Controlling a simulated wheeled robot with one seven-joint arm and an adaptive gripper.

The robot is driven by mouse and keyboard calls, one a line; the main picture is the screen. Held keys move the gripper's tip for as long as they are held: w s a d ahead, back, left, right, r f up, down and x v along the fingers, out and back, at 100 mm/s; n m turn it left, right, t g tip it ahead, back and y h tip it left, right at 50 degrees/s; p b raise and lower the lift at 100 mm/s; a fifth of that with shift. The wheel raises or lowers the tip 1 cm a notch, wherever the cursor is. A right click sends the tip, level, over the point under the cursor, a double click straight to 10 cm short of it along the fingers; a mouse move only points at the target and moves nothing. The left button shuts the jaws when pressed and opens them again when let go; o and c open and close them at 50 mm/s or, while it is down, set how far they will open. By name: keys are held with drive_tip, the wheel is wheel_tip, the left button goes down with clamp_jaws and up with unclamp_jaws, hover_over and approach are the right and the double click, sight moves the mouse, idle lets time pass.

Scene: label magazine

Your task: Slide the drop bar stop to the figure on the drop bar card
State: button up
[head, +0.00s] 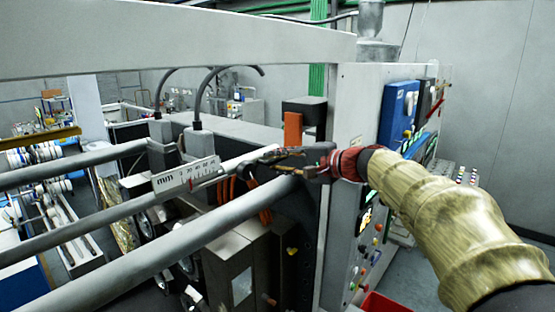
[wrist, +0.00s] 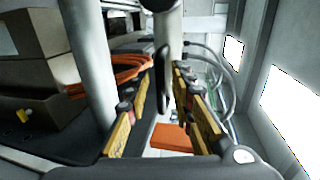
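A white scale marked "mm" (head: 186,176) is fixed along the middle of three grey bars in the head view. A pale bar (wrist: 168,32) and a dark, narrow piece (wrist: 162,70) lie between or just beyond the fingertips; I cannot tell whether this is the stop. No readable drop bar card shows.
A thick front bar (head: 150,256) runs below my gripper, and a large pale beam (head: 180,42) crosses above. Orange cables (wrist: 120,77) lie left of the fingers. A control panel with a blue box (head: 398,112) and several knobs stands near my arm.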

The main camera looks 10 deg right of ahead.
drive_tip(key=shift+a, duration=0.1)
drive_tip(key=shift+c, duration=1)
drive_tip(key=c, duration=0.4)
clamp_jaws()
